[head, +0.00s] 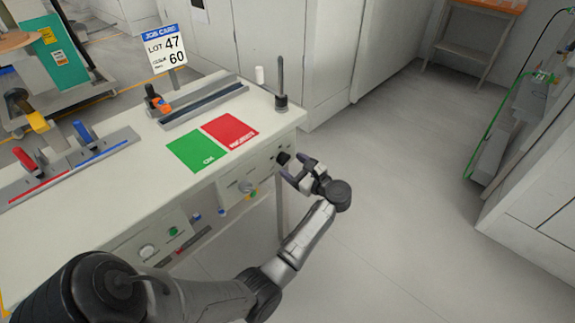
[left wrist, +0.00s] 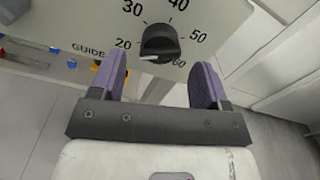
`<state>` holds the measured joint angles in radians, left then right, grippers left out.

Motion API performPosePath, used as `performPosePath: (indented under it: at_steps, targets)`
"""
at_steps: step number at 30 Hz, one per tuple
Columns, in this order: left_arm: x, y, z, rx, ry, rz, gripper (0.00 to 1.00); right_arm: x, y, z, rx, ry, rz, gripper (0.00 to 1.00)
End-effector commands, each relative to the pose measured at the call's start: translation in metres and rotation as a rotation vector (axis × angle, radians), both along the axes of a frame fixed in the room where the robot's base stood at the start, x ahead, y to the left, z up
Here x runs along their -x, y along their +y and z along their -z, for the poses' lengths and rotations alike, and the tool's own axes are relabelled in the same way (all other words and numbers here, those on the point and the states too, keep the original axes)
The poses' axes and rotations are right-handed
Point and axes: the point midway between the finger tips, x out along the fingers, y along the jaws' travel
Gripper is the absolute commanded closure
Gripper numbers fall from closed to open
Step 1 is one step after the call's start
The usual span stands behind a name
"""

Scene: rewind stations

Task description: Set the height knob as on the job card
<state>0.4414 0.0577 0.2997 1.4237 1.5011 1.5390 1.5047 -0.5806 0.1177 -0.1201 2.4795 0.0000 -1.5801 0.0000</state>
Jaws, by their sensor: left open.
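The black height knob (left wrist: 160,42) is on the pale front panel, with 20, 30, 40, 50 and 60 printed around it and GUIDE to its left. A white mark shows at its lower left edge; its exact reading is unclear. In the head view the dark knob (head: 283,158) is at the bench's right front. My left gripper (head: 294,169) is open in front of the panel, and its purple fingers (left wrist: 158,78) stand apart below the knob, with nothing between them. The job card (head: 165,48) stands at the back and reads LOT 47 and 60. My right gripper is out of view.
A green mat (head: 196,152) and a red mat (head: 230,132) lie on the bench top. A dark post (head: 281,85) stands at its right corner. Other knobs and buttons (head: 148,251) are on the front panels. The floor right of the bench is clear.

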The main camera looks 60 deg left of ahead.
Motion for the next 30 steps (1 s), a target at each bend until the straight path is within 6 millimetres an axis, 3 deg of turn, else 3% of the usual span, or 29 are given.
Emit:
performPosePath:
  at_steps: [7,20,30]
  targets:
    - [0.007,0.022,0.001,-0.002,-0.001,-0.002,0.31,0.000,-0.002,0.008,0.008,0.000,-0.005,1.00]
    - [0.008,0.027,0.000,0.000,0.000,-0.001,0.31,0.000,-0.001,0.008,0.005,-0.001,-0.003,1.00]
    - [0.008,0.027,0.000,0.000,0.000,-0.001,0.62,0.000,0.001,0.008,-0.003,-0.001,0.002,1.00]
